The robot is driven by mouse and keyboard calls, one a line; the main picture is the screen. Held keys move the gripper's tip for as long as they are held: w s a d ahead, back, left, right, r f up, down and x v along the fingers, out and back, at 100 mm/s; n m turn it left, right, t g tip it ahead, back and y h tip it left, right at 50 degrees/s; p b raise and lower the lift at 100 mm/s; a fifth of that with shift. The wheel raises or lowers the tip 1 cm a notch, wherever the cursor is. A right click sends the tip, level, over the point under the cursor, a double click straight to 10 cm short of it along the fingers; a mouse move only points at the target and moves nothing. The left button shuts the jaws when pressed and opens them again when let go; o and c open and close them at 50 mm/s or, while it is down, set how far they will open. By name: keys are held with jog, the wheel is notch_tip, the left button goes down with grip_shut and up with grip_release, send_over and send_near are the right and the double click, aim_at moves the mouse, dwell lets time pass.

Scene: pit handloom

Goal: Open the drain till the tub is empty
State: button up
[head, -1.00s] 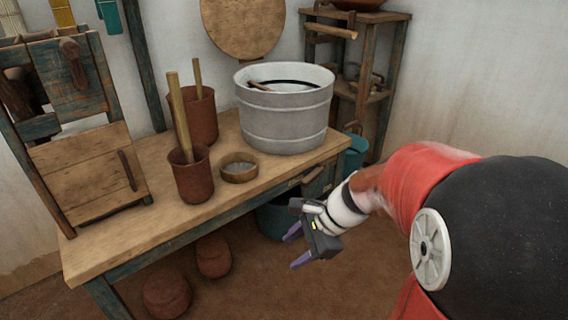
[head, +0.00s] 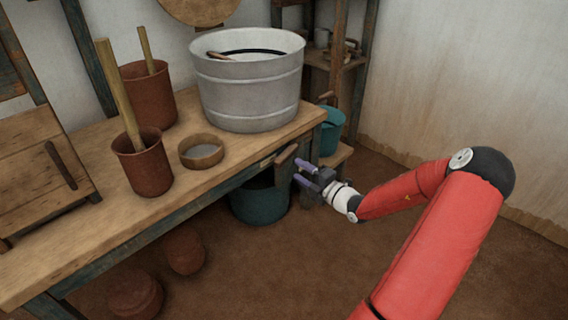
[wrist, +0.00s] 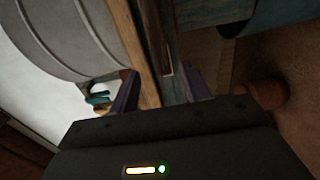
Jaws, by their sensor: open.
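The grey ribbed metal tub (head: 250,88) stands on the wooden table near its right end. Its inside is pale with a dark ring, and a wooden handle end shows at its rim. A brown wooden handle (head: 286,154) sticks out at the table's front edge below the tub; I cannot tell whether it works the drain. My gripper (head: 303,172) is open and empty, its purple fingertips just right of that handle and apart from it. In the wrist view the tub wall (wrist: 65,35) is at left, and a small teal and brass part (wrist: 98,98) shows beside the left finger, partly hidden.
A teal bucket (head: 260,204) stands on the floor under the table. Another teal bucket (head: 330,130) is behind the table's right end. Clay pots (head: 147,165) with sticks and a wooden bowl (head: 201,151) stand left of the tub. The floor at right is clear.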

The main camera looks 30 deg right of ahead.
aim_at(285, 162)
jog(key=b+x, duration=0.1)
jog(key=x, duration=0.5)
jog(key=shift+w+a, duration=0.15)
jog(key=shift+c, duration=0.2)
grip_shut()
